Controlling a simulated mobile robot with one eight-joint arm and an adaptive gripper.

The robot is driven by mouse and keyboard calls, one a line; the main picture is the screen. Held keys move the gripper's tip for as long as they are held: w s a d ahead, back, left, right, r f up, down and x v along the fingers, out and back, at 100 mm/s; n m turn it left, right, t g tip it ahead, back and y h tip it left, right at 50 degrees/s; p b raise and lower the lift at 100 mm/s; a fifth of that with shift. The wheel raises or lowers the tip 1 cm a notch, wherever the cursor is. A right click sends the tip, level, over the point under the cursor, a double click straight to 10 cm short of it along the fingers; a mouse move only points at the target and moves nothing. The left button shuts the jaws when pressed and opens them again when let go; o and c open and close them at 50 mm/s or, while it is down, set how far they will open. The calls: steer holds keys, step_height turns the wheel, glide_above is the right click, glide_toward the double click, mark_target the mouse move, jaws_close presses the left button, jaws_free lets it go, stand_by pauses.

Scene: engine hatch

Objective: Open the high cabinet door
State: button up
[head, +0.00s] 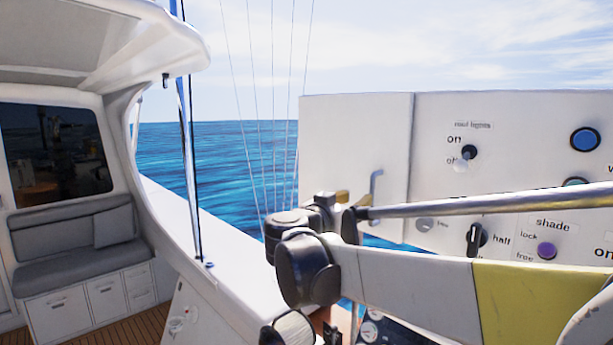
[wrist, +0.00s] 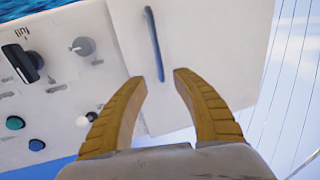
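The high cabinet door (head: 350,140) is the plain white panel left of the control panel in the head view. It looks flush with the panel, with a thin seam between them. Its blue-grey upright bar handle (head: 374,184) is near the seam, low on the door. In the wrist view the door (wrist: 205,55) and the handle (wrist: 153,44) lie beyond my fingertips. My gripper (wrist: 158,80) has its two yellow fingers spread, with nothing between the tips. The handle's near end is close to the gap; contact cannot be told. In the head view, my arm hides part of the gripper.
The white control panel (head: 510,110) with knobs, switches and buttons adjoins the door on the right; my arm crosses before it. A white boat ledge (head: 235,270) runs below left. A grey bench (head: 75,250) stands at far left. Open air lies left of the door.

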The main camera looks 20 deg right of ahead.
mark_target(371, 191)
steer(key=p+x, duration=0.2)
steer(key=x, duration=0.8)
steer(key=shift+w+d+f, duration=0.1)
steer(key=shift+d, duration=0.1)
jaws_close()
